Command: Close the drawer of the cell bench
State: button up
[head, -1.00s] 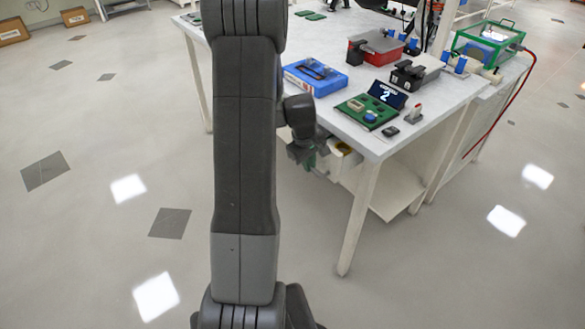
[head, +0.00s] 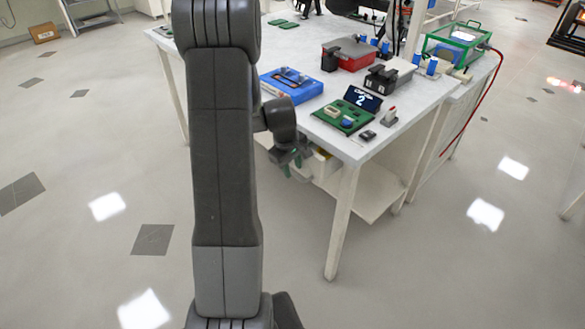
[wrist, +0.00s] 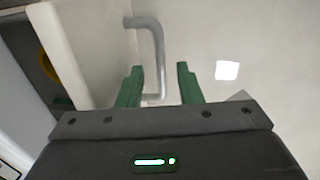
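The cell bench (head: 352,152) is a white table on the right of the head view. Its drawer (head: 322,168) stands out under the near left edge, mostly hidden by my arm and gripper. In the wrist view the drawer's pale front (wrist: 66,45) is at the left, with a dark inside and a yellow item behind it. A grey bar handle (wrist: 157,50) sticks out from the front. My gripper (wrist: 159,84) is open, its green fingers apart, with the handle's lower end showing between them. I cannot tell whether they touch it. My gripper also shows in the head view (head: 291,167).
On the bench top are a blue case (head: 292,84), a red box (head: 348,53), a green board (head: 343,117) with a small display, and a dark grey device (head: 388,78). A bench leg (head: 342,220) stands near the drawer. The floor left and front is clear.

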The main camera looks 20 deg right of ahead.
notch_tip(320, 180, up, 13)
jog(key=a+p, duration=0.1)
jog(key=a, duration=0.1)
jog(key=shift+s+f, duration=0.2)
jog(key=shift+s, duration=0.2)
jog(key=shift+a+f, duration=0.1)
